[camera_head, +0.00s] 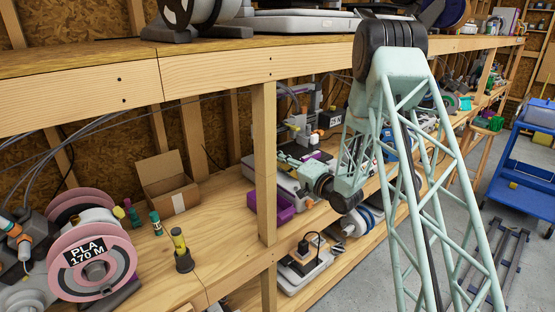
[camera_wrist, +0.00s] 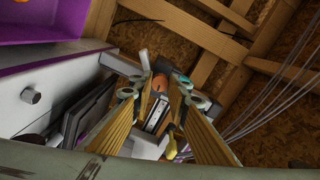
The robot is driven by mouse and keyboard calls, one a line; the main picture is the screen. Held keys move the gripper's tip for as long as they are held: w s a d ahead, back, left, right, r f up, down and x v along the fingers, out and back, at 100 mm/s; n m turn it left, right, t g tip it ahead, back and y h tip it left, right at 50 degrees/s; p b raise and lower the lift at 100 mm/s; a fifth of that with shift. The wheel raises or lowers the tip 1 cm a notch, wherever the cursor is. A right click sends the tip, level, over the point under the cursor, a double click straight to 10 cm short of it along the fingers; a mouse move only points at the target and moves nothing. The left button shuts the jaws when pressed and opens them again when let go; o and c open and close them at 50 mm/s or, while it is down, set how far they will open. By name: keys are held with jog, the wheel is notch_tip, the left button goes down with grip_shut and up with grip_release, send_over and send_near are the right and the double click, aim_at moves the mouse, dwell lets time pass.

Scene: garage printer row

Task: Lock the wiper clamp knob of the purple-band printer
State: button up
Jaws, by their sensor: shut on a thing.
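My gripper (camera_wrist: 162,86) has its two long ribbed fingers closed around a small orange knob (camera_wrist: 160,80) in the wrist view. The fingers hide its sides, and I cannot tell which way it is turned. A pale printer body with a silver button (camera_wrist: 31,95) lies to the left, with a purple part (camera_wrist: 60,22) above it. In the head view my gripper (camera_head: 295,154) reaches into the printer (camera_head: 280,178) on the shelf, and my wrist hides part of it. A bit of purple (camera_head: 314,156) shows behind my gripper.
A purple bin (camera_head: 268,207) stands on the shelf at the printer's front left. An open cardboard box (camera_head: 167,185), a pink PLA spool (camera_head: 92,262) and a yellow-and-black tool (camera_head: 181,248) stand further left.

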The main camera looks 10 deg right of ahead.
jog(key=shift+m, duration=0.6)
jog(key=o, duration=0.8)
jog(key=shift+o, duration=0.2)
jog(key=v, duration=1.2)
jog(key=shift+r, duration=0.1)
